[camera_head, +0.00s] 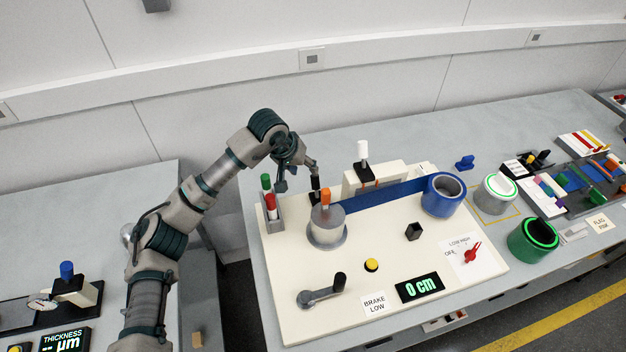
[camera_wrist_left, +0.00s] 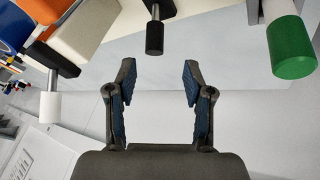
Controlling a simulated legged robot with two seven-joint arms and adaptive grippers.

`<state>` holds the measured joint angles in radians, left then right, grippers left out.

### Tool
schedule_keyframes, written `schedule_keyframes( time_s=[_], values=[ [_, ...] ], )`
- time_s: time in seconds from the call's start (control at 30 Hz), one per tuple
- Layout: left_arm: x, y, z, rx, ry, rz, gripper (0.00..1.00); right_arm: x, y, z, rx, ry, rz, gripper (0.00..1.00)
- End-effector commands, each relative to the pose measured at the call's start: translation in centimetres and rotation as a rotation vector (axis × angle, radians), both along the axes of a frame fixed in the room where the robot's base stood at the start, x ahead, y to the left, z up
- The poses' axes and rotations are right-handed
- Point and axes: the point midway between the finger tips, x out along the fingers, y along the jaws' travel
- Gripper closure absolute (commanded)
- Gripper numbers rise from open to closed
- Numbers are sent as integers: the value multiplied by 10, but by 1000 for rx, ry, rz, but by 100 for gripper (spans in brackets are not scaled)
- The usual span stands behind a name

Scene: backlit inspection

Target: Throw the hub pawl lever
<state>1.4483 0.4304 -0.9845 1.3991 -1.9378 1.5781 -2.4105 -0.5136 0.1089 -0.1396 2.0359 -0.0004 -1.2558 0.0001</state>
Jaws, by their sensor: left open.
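A short lever with a black grip (camera_head: 315,184) stands behind the grey hub (camera_head: 327,227) on the cream panel; which lever is the hub pawl lever is not labelled. The hub has an orange-topped post (camera_head: 326,197). My left gripper (camera_head: 298,177) is above the panel's back left, close to the black-gripped lever. In the left wrist view the gripper (camera_wrist_left: 158,70) is open and empty, and a black grip on a metal stem (camera_wrist_left: 154,38) appears beyond the gap between its fingertips, apart from them. My right gripper is not in view.
A holder with green and red handles (camera_head: 270,202) stands left of the hub. A white-knobbed lever (camera_head: 362,152) stands right of the gripper, with a blue band (camera_head: 390,193) and blue spool (camera_head: 443,194) beyond. A crank (camera_head: 322,292) is at the panel's front left.

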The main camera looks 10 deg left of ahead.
Motion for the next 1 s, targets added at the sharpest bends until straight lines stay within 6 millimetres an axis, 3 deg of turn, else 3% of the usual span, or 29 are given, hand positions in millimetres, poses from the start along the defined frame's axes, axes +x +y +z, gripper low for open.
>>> schedule_keyframes(
  time_s=[0.1,0.33,0.5,0.8,0.87,1.0],
  values=[
    [9,-10,-28,1,3,-2,48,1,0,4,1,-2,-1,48],
    [24,-22,-64,0,1,0,48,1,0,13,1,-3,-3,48],
    [29,-24,-76,-1,-1,-1,48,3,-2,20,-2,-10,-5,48],
    [30,-24,-78,-1,-2,-1,48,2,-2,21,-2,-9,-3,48],
    [30,-24,-77,0,-2,-1,61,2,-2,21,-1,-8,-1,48],
    [30,-24,-78,1,-1,0,96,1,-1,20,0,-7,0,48]
  ],
)
